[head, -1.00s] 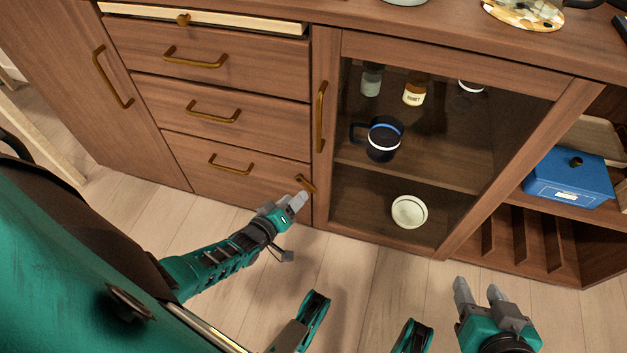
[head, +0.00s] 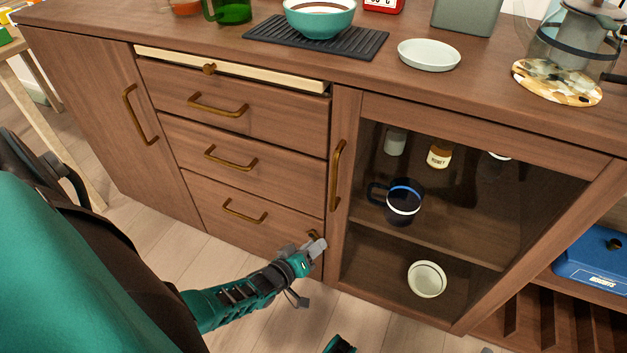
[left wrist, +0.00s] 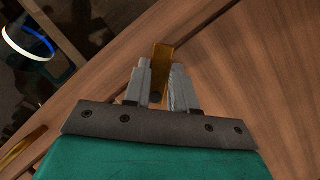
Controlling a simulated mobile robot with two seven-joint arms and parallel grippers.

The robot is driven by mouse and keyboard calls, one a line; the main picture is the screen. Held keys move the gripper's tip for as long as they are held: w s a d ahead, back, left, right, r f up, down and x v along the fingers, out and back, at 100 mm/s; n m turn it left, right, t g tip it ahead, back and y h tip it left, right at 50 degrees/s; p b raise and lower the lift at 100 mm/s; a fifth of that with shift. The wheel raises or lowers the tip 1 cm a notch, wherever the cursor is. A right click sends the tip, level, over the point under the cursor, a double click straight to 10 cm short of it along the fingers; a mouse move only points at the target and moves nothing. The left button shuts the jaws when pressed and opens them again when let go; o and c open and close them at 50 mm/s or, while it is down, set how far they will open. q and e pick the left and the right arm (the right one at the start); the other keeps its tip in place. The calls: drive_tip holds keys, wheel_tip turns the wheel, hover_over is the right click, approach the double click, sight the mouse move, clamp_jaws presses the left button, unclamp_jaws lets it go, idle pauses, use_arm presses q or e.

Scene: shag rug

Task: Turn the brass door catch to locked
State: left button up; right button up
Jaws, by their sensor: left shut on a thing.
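The brass door catch (head: 312,235) sits low on the cabinet front, by the lower corner where the bottom drawer meets the glass door's frame. In the left wrist view the brass catch (left wrist: 161,58) shows as a short bar between the two grey fingers. My left gripper (head: 318,246) is shut on the catch, and its fingers cover part of it in the head view. The left gripper (left wrist: 160,78) fills the middle of the left wrist view. The glass door (head: 350,120) is closed.
A dark mug (head: 403,205) and a bowl (head: 427,279) stand behind the glass. Three drawers with brass handles (head: 244,211) are left of the door. The top pull-out board (head: 240,72) sticks out slightly. A blue box (head: 592,262) sits on the right shelf.

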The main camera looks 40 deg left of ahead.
use_arm(q)
clamp_jaws()
drive_tip(key=shift+w+d+r+n+t+h, duration=0.15)
drive_tip(key=shift+n+t+h, duration=0.15)
drive_tip(key=shift+n, duration=0.45)
drive_tip(key=shift+d+r+n+t+h, duration=0.1)
drive_tip(key=shift+r+n+t+h, duration=0.15)
drive_tip(key=shift+n, duration=0.45)
drive_tip(key=shift+w+d+r+n+t+h, duration=0.1)
drive_tip(key=shift+n+t+h, duration=0.2)
drive_tip(key=shift+n, duration=0.45)
drive_tip(key=o, duration=0.6)
unclamp_jaws()
drive_tip(key=shift+s, duration=0.1)
